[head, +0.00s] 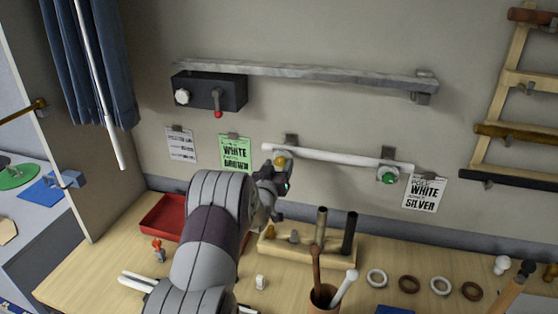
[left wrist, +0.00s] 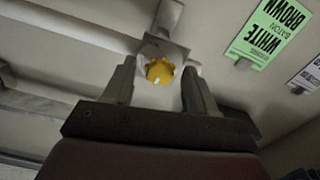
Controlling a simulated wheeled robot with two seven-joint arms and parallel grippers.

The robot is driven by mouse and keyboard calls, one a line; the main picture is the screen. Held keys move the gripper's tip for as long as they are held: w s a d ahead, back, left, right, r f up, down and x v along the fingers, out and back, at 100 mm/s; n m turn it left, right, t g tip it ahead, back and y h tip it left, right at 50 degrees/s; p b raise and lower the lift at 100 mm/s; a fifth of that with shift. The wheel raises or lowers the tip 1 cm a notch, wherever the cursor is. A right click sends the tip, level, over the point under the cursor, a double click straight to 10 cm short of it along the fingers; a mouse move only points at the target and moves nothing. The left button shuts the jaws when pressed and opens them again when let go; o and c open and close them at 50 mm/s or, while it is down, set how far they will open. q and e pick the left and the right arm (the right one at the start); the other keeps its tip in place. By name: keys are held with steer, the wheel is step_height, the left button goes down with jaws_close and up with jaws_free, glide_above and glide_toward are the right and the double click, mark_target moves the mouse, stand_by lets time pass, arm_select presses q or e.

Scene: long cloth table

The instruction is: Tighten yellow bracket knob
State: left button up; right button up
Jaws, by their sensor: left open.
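The yellow bracket knob (head: 281,161) is on the left wall bracket (head: 292,141), at the left end of a white pole (head: 335,157). In the left wrist view the yellow knob (left wrist: 160,71) lies between the finger tips, with a gap on both sides. My left gripper (head: 279,177) is open just in front of and below the knob; its arm hides part of it in the head view. The gripper also shows in the left wrist view (left wrist: 155,80). A green knob (head: 389,176) is on the right bracket of the same pole. My right gripper is not seen.
A grey rail (head: 310,74) and a dark box (head: 232,92) with a red-tipped lever hang above. Paper cards (head: 235,153) hang on the wall. Below are a red tray (head: 160,214), a wooden holder (head: 333,256), a cup of sticks (head: 324,296) and several rings (head: 409,284).

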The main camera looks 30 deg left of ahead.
arm_select(q)
steer(key=shift+w+a, duration=0.1)
steer(key=shift+w, duration=0.3)
steer(key=c, duration=1.1)
steer(key=shift+o, duration=0.2)
steer(key=shift+f+b, duration=0.2)
steer(key=shift+b, duration=0.4)
steer(key=m+b, duration=1.5)
steer(key=b, duration=0.6)
steer(key=shift+a+f, duration=0.1)
steer(key=shift+a, duration=0.05)
steer(key=shift+m+b, duration=1)
steer(key=shift+m, duration=0.2)
steer(key=shift+r+m+b, duration=0.2)
steer(key=shift+m+b, duration=0.55)
steer(key=shift+m, duration=0.35)
